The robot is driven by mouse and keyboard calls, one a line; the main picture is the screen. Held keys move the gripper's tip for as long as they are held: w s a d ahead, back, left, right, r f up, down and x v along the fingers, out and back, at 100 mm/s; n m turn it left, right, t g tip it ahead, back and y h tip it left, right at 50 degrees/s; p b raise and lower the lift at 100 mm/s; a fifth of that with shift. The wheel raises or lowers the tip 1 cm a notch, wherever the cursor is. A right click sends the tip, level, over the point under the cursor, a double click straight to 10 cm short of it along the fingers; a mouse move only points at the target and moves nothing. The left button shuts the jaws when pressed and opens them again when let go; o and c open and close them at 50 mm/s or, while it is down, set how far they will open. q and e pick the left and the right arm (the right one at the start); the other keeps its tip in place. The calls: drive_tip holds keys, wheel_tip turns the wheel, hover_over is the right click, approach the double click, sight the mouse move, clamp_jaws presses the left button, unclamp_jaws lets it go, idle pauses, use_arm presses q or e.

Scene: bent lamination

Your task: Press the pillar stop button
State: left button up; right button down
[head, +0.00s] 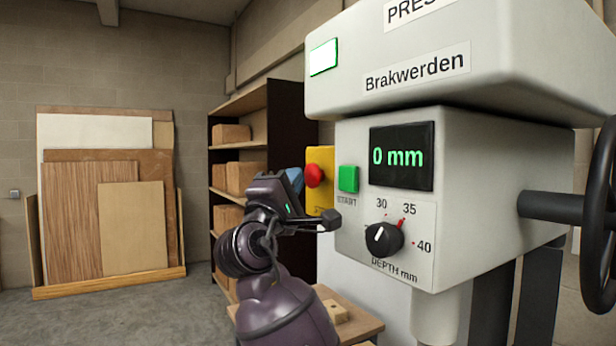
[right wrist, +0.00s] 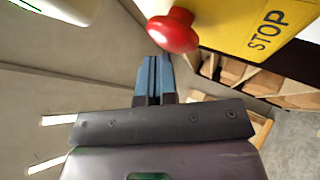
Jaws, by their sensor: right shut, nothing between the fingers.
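The red stop button (head: 315,175) sits on a yellow box (head: 321,157) on the side of the white press. In the right wrist view the red button (right wrist: 174,31) shows at the top, on the yellow box (right wrist: 235,25) marked STOP. My right gripper (head: 296,180) is just left of the button in the head view. In the right wrist view its blue fingers (right wrist: 153,70) are together and empty, with their tips just below the button in the picture. I cannot tell whether they touch it. My left gripper is not in view.
The press head (head: 460,55) overhangs a panel with a green start button (head: 348,179), a 0 mm display (head: 402,157) and a depth knob (head: 384,239). A black handwheel (head: 601,220) is at right. A shelf (head: 285,130) with boxes and leaning boards (head: 105,205) stand behind.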

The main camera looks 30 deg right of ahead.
drive_tip(key=shift+d, duration=0.45)
idle(0.6)
drive_tip(key=shift+a, duration=0.95)
drive_tip(key=a, duration=0.5)
drive_tip(key=shift+w, duration=0.15)
idle(0.4)
drive_tip(key=shift+f, duration=0.1)
idle(0.5)
